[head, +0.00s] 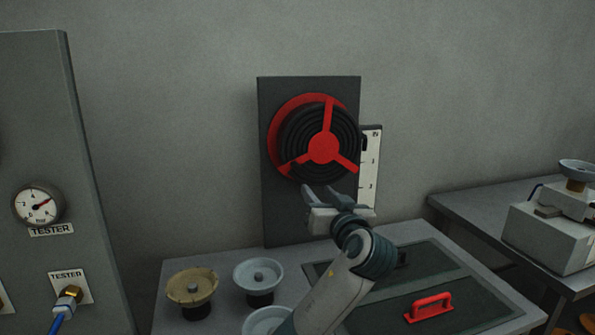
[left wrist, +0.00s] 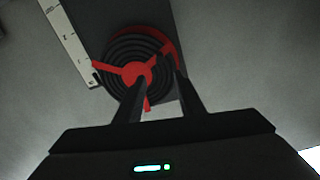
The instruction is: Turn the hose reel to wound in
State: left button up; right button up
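The hose reel (head: 322,147) has a red three-spoked front with black hose coils around it, mounted on a dark upright panel (head: 281,215). A white scale strip (head: 371,160) with marks and a dark pointer near its top stands at the panel's right edge. My left gripper (head: 321,190) is in front of the panel just below the reel, its fingers apart and empty. In the left wrist view the reel (left wrist: 138,74) lies ahead beyond the fingertips; whether they touch it I cannot tell. My right gripper is not in view.
Several round dishes, including a tan one (head: 192,287) and a grey one (head: 258,272), stand on the table left of my arm. A red handle (head: 429,307) is on a dark lid at right. A grey tester cabinet (head: 95,200) stands at left.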

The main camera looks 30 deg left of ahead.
aim_at(298, 169)
pick_arm(q)
jog(key=p+x, duration=0.4)
jog(key=x, duration=1.3)
jog(key=shift+w+a+f, duration=0.1)
jog(key=shift+w+a, duration=0.05)
jog(key=shift+a, duration=0.15)
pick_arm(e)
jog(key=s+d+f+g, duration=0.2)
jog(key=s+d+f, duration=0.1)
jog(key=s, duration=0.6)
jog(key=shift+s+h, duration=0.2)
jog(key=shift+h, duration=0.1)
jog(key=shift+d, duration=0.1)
pick_arm(q)
grip_shut()
